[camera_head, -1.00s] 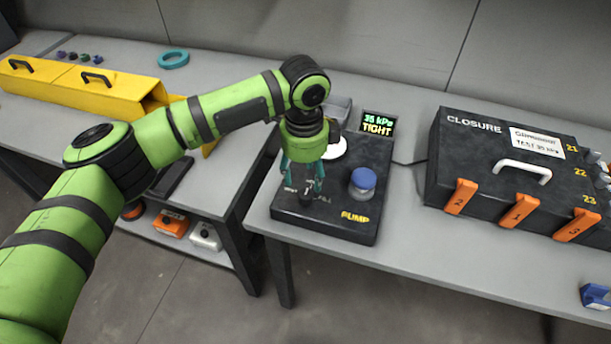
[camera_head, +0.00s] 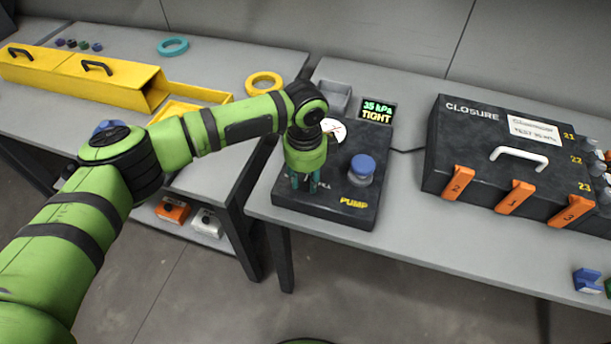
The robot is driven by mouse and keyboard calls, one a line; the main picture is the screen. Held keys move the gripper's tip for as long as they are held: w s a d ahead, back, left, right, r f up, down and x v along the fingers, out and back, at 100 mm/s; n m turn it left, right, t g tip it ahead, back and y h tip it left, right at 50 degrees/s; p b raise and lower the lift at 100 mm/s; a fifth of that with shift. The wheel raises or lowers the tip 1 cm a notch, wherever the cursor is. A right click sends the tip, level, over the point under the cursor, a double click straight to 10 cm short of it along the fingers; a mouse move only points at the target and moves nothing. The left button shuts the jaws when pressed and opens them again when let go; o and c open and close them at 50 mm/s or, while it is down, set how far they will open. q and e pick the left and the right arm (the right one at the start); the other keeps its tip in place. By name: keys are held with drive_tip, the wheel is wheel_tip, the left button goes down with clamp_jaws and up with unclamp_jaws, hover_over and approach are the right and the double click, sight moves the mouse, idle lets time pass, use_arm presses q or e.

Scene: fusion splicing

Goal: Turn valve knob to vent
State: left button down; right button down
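The black pump box (camera_head: 330,212) stands on the right-hand table. It carries a blue cap (camera_head: 362,169) beside the yellow PUMP label and a white round dial (camera_head: 333,130), partly covered by my arm. The valve knob is not clearly visible; the gripper hides that spot. I cannot tell whether the fingers touch it. My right gripper is not in view.
The black CLOSURE case (camera_head: 470,130), with orange latches and a white handle, stands to the right. A grey bin (camera_head: 334,96) sits behind the pump box. A gap separates the tables.

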use_arm(q)
drive_tip(key=shift+r+n+p, duration=0.15)
drive_tip(key=shift+n+p, duration=0.35)
drive_tip(key=shift+p, duration=0.25)
drive_tip(key=n+p, duration=0.5)
drive_tip(key=p, duration=0.1)
drive_tip(key=shift+s+d+n, duration=0.1)
drive_tip(key=shift+n, duration=0.3)
drive_tip(key=n+p, duration=0.2)
drive_tip(key=n, duration=0.1)
drive_tip(key=shift+n+p, duration=0.8)
drive_tip(key=shift+n, duration=0.2)
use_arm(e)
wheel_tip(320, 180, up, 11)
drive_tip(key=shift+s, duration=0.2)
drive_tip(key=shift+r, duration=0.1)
use_arm(q)
drive_tip(key=c, duration=0.9)
unclamp_jaws()
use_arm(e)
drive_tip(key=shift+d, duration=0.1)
